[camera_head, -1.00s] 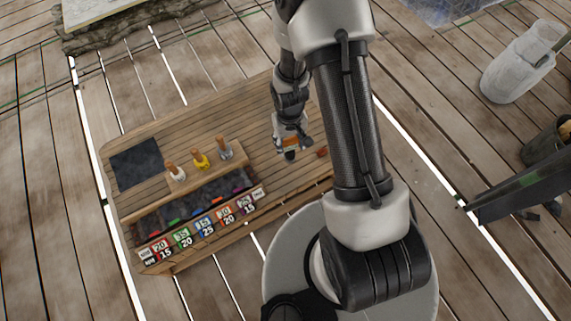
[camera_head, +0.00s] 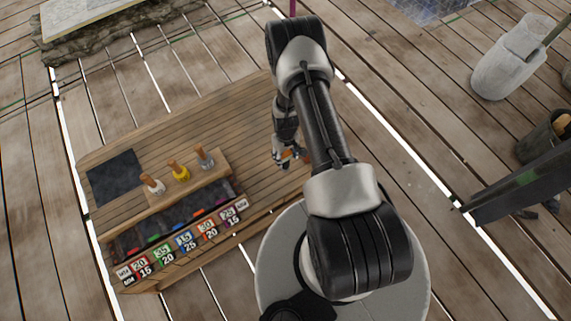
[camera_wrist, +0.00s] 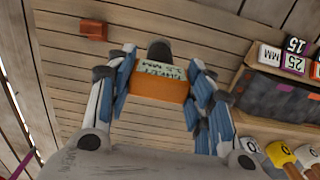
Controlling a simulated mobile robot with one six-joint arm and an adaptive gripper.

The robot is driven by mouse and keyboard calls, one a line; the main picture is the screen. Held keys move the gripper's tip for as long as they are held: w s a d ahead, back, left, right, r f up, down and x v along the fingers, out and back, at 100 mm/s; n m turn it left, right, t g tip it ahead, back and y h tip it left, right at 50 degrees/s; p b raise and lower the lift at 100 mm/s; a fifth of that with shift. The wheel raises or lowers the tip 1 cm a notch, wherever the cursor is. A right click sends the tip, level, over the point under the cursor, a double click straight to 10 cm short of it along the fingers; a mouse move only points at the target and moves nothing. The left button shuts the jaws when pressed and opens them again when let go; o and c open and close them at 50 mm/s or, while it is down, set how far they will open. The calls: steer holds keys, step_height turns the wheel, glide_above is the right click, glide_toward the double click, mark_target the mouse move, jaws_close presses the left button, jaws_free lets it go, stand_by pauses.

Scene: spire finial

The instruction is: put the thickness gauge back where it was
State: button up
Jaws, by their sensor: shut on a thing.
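An orange block with a pale lettered label and a dark rounded end, seemingly the thickness gauge (camera_wrist: 158,88), is between the fingers of my gripper (camera_wrist: 160,82) in the wrist view. My gripper is shut on it. In the head view my gripper (camera_head: 287,158) is over the right part of the wooden table (camera_head: 235,120); the gauge shows there only as a small orange patch. A small red-brown block (camera_wrist: 93,29) lies on the table beyond the gripper in the wrist view. Whether the gauge touches the table cannot be told.
Left of my gripper, a wooden rack holds white, yellow and grey wooden-handled tools (camera_head: 179,171). In front is a dark bin row with coloured number labels (camera_head: 185,243). A dark square pad (camera_head: 115,177) lies at the table's left. The tabletop behind the rack is clear.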

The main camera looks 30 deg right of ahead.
mark_target(286, 162)
steer(key=shift+w+f+b, duration=0.1)
steer(key=shift+f+b, duration=0.8)
steer(key=shift+f, duration=1.95)
steer(key=o, duration=1.3)
